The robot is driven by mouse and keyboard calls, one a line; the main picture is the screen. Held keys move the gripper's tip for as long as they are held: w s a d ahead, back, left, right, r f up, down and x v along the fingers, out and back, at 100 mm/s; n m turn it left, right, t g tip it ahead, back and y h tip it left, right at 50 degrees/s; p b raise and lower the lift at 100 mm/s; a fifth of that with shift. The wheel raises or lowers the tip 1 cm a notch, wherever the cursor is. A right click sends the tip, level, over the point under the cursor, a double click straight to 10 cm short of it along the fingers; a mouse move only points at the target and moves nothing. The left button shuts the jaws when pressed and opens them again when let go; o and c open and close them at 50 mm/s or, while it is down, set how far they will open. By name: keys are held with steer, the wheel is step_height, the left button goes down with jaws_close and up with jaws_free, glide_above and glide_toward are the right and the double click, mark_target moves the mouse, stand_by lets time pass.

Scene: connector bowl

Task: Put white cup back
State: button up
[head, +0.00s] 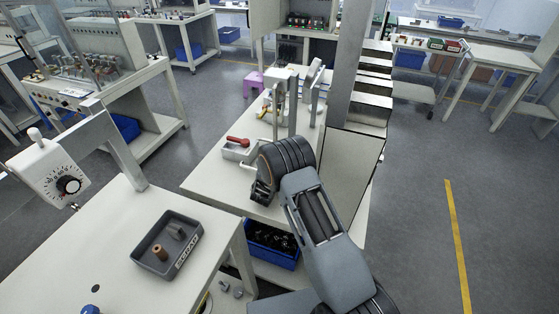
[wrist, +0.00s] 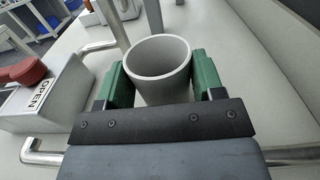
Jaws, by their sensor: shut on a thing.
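The white cup (wrist: 160,85), pale grey in this light, shows in the wrist view with its round open mouth toward the camera. My gripper (wrist: 160,78) has a green-padded finger on each side of the cup and is shut on it. I cannot tell whether the cup's base touches the white worktable (wrist: 235,100). In the head view the cup is hidden by my wrist, and my fingers do not show clearly. My wrist there is over the middle worktable (head: 215,180).
A light box marked OPEN (wrist: 45,105) with a red handle (wrist: 24,70) stands left of my gripper. Metal posts (head: 292,108) rise behind. A dark tray (head: 148,262) with small parts lies on the near-left table. A blue bin (head: 270,257) sits below the worktable.

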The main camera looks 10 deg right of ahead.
steer(key=shift+f, duration=0.25)
steer(key=o, duration=1.1)
